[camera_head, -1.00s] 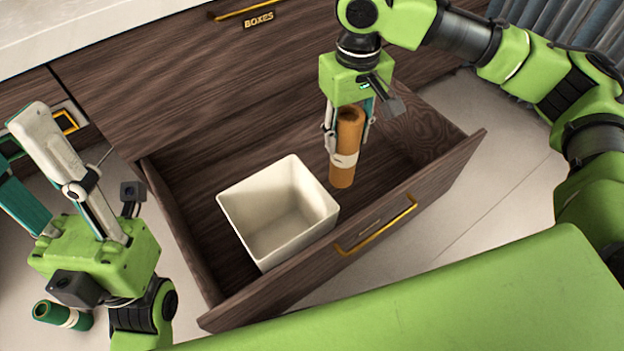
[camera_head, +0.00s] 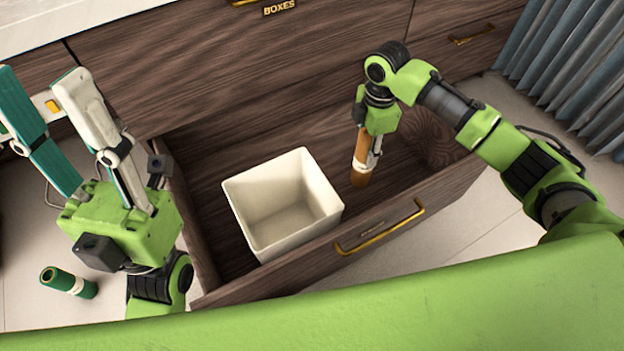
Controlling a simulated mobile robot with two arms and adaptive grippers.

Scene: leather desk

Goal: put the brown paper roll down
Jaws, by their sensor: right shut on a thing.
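The brown paper roll (camera_head: 361,158) stands nearly upright inside the open drawer (camera_head: 222,245), to the right of the white box. It has a pale band around its lower part. My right gripper (camera_head: 374,155) is shut on it from above and the right. The roll's lower end is low in the drawer; I cannot tell whether it touches the drawer floor. My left gripper (camera_head: 42,88) is at the left, outside the drawer, with its fingers pointing up, spread apart and empty.
An open white box (camera_head: 265,235) stands in the drawer's middle. A green roll (camera_head: 69,282) lies on the floor at the lower left. The drawer front with its brass handle (camera_head: 385,232) is a raised edge. Drawer floor shows behind the box.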

